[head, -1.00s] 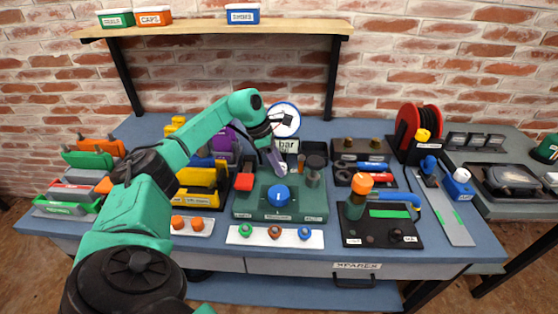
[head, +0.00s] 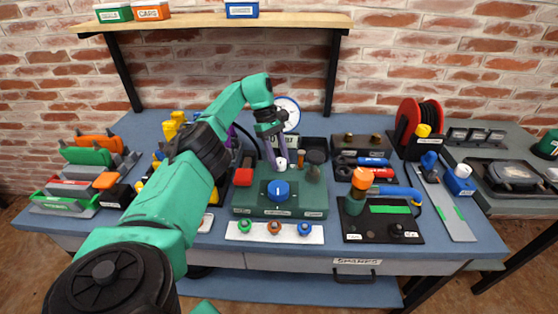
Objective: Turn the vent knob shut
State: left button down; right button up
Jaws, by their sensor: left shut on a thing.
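A green panel block (head: 240,202) sits in the middle of the bench. My right gripper is not in view.
A round white gauge (head: 288,112) stands behind my gripper. A black board (head: 370,232) with an orange-topped valve (head: 361,178) stands to the right, below a red hose reel (head: 409,125).

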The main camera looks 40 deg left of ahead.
pick_arm(q)
jog(key=shift+m, duration=0.3)
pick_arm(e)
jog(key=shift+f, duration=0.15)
pick_arm(q)
jog(key=shift+c, duration=2.1)
grip_release()
